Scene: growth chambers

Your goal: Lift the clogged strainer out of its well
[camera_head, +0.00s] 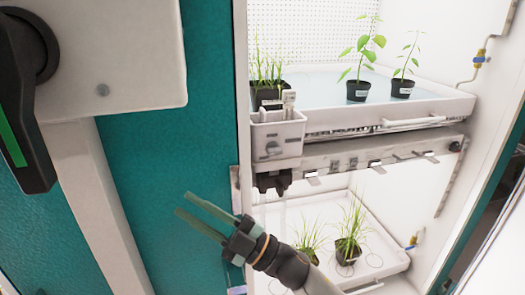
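A white box-shaped well (278,138) hangs at the front left corner of the upper tray. A small pale upright piece (289,98) sticks up from its top; it may be the strainer's handle. The strainer's body and any clogging are hidden inside the well. My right gripper (183,204) is below and left of the well, in front of the teal panel. Its two green fingers point up and left, with a gap between them and nothing held. It is apart from the well. My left gripper is not in view.
The upper tray (430,108) holds potted seedlings and grass. A black fitting (272,181) hangs under the well. A lower tray (385,262) holds grass pots. A grey box (120,55) with a black handle (20,110) fills the upper left.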

